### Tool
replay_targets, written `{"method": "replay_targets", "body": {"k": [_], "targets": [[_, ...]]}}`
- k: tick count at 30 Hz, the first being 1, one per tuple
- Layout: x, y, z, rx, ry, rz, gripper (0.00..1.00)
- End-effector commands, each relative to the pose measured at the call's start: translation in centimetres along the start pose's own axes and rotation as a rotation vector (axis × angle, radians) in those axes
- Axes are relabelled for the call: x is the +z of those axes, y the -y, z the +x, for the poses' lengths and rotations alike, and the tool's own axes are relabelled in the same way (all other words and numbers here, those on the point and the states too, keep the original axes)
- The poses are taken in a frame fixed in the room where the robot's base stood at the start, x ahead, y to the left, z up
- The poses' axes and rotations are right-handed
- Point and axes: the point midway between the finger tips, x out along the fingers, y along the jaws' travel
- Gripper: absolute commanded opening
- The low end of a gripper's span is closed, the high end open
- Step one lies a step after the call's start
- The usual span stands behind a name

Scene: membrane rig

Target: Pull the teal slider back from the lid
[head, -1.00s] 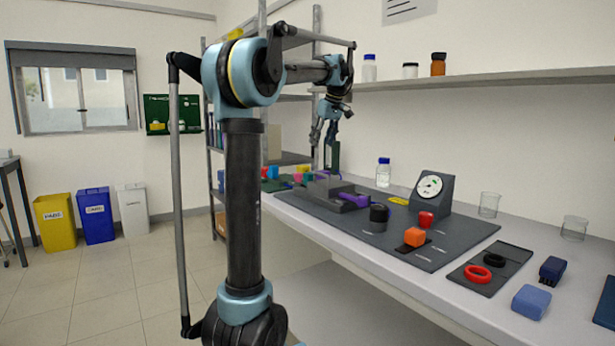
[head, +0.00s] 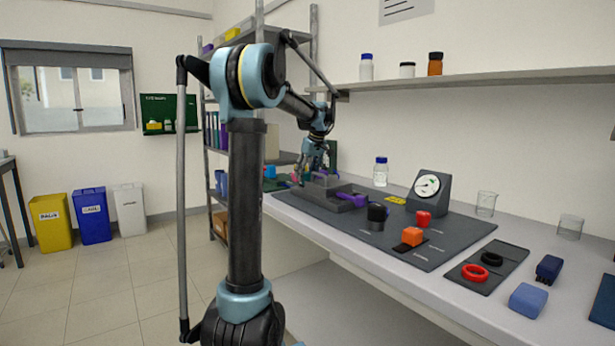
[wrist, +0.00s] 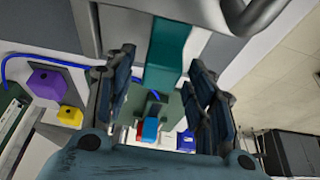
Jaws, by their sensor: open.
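In the wrist view, the teal slider (wrist: 168,50) is a flat teal bar. It runs between the two fingers of my gripper (wrist: 163,62), with visible gaps on both sides. My gripper is open and holds nothing. In the head view, my gripper (head: 310,168) is low over the far end of the grey rig block (head: 345,204) on the bench. The slider cannot be made out there behind the gripper. The lid cannot be told apart clearly from the grey parts in either view.
A purple lever (head: 352,199) lies against the block's near side. A shelf (head: 450,84) runs above the bench.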

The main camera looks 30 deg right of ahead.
Motion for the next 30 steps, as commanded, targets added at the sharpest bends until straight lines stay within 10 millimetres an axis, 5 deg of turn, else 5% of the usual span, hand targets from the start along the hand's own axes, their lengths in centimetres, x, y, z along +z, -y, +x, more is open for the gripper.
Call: {"method": "replay_targets", "body": {"k": [11,18,30], "targets": [[0.0,0.0,0.6,0.0,0.0,0.001,0.5],[0.1,0.0,0.6,0.001,0.0,0.001,0.0],[-2.4,-0.1,1.6,-0.001,0.001,0.0,0.0]]}}
